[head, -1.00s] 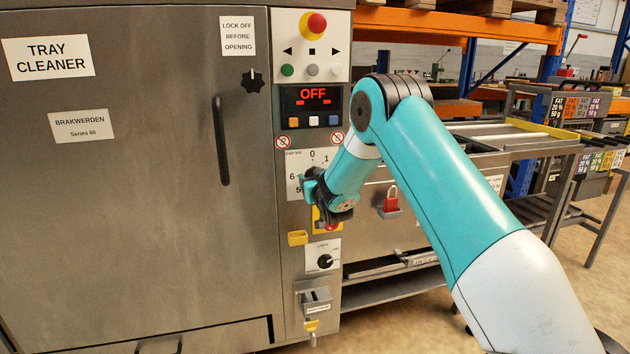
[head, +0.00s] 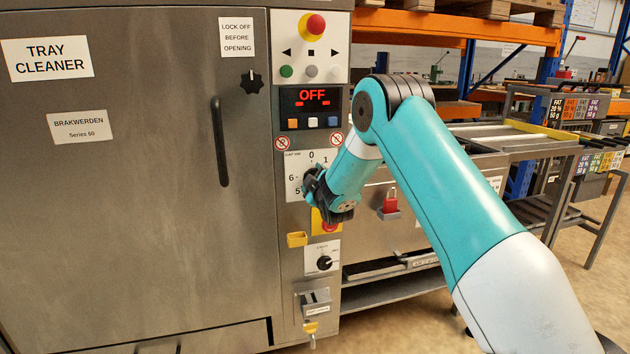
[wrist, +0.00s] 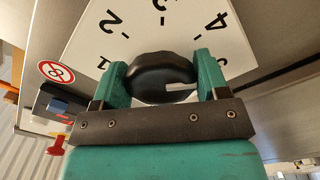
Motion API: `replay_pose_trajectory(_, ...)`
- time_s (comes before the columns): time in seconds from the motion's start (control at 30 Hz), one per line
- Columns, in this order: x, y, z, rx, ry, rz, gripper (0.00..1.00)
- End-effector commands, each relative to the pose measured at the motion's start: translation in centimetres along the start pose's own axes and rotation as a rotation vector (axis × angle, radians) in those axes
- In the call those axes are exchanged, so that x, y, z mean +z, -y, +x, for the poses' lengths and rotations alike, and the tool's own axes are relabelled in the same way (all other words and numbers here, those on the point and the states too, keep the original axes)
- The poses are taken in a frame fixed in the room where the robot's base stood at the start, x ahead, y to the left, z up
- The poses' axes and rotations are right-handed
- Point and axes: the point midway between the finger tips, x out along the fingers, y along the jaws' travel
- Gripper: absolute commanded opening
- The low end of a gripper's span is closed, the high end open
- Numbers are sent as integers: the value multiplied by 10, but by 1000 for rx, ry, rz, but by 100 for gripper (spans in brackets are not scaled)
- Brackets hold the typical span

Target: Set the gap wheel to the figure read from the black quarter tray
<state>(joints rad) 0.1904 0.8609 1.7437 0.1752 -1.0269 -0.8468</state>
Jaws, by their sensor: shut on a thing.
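The gap wheel is a black round knob (wrist: 160,77) on a white dial plate with black figures (wrist: 85,45). In the wrist view the two green fingers of my gripper (wrist: 158,78) are shut on opposite sides of the knob. A white mark on the knob points right in that view, towards the right finger; the figure it points at is hidden. In the head view my gripper (head: 314,184) covers the knob; 0, 1, 6 and part of 5 show on the dial plate (head: 293,163). I cannot make out a black quarter tray.
A display (head: 312,95) above the dial reads OFF. Below the dial are a red and yellow switch (head: 325,226), a yellow tag (head: 297,239) and a small rotary switch (head: 324,262). The cleaner's door (head: 130,200) is at left.

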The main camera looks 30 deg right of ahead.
Motion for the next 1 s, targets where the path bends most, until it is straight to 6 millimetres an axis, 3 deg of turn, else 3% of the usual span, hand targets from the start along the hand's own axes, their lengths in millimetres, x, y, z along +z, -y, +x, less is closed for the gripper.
replay_pose_trajectory(0.5, -2, -1, 0, -1, -3, -422, 44)
replay_pose_trajectory(1.0, -2, -1, 0, -1, -3, -570, 44)
